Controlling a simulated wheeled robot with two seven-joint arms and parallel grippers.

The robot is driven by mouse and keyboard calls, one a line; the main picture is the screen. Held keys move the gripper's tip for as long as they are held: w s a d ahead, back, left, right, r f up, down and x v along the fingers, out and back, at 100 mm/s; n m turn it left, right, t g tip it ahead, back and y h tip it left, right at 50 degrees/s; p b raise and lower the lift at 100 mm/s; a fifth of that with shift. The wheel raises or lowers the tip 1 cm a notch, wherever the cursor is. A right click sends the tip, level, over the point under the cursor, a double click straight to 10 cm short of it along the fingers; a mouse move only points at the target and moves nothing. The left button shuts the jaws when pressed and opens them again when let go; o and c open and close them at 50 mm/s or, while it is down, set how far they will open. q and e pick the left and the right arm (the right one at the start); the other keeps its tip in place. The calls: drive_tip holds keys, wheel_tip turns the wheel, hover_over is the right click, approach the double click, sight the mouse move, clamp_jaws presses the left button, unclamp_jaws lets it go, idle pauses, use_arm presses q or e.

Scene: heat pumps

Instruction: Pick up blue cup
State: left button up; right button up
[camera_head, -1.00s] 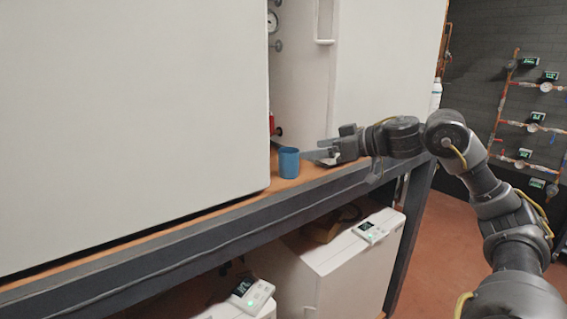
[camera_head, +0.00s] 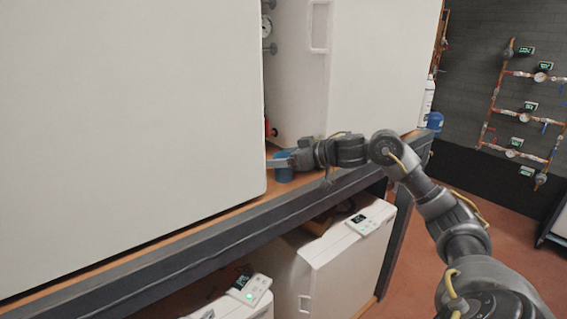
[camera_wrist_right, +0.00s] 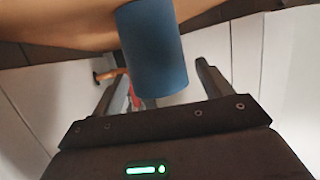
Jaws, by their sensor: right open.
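The blue cup (camera_head: 284,174) stands upright on the orange-brown shelf (camera_head: 225,209), in the gap between two white cabinets. My right gripper (camera_head: 277,162) is open at the cup. In the right wrist view the cup (camera_wrist_right: 153,52) sits between the two spread fingers of the gripper (camera_wrist_right: 162,68). Whether either finger touches it I cannot tell. My left gripper is not in view.
A large white cabinet (camera_head: 130,110) stands close to the left of the cup, and another white cabinet (camera_head: 365,75) stands behind it. The shelf's dark front beam (camera_head: 150,253) runs below. A blue container (camera_head: 435,121) stands at the shelf's far right end.

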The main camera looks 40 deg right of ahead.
drive_tip(key=shift+w, duration=0.15)
drive_tip(key=c, duration=1.1)
drive_tip(key=shift+o, duration=0.2)
